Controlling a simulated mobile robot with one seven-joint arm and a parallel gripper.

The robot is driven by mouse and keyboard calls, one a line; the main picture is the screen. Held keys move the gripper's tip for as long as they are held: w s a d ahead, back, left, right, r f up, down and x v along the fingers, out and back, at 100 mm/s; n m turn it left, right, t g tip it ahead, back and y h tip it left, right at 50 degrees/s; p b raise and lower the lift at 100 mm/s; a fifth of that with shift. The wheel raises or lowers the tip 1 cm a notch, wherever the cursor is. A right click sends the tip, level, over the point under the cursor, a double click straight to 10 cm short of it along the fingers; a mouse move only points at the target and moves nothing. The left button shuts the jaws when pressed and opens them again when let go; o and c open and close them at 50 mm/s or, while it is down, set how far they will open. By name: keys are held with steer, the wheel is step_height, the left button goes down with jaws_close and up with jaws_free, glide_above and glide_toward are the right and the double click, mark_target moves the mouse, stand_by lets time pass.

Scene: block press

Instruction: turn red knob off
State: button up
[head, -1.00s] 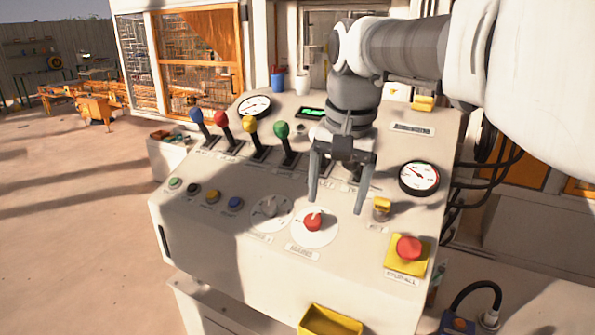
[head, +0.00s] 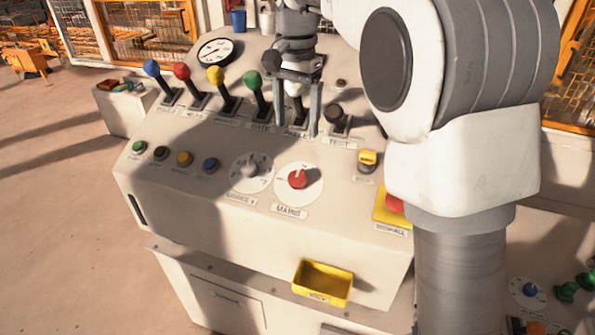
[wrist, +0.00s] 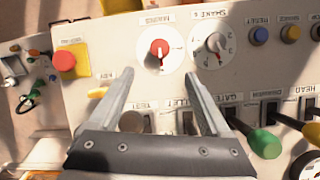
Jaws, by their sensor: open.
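The red knob (head: 298,179) sits on a round white dial above the label MAINS, on the sloped front of the control panel. In the wrist view the red knob (wrist: 159,48) lies beyond the fingertips, near the top middle, with its white pointer mark in view. My gripper (head: 298,131) is open and empty, its fingers pointing down over the lever row, behind the knob and apart from it. In the wrist view my gripper (wrist: 157,80) shows both fingers spread wide.
A grey knob (head: 250,170) is left of the red one. Levers with blue, red, yellow and green (head: 253,79) balls and a black-topped lever (head: 334,112) stand near my gripper. A yellow key-like switch (head: 367,160) and a red stop button (head: 395,203) are to the right. A yellow tray (head: 323,282) hangs below.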

mark_target(296, 175)
step_height(296, 175, down, 14)
steer(key=shift+r, duration=0.15)
steer(key=shift+c, duration=0.2)
jaws_close()
stand_by(0.3)
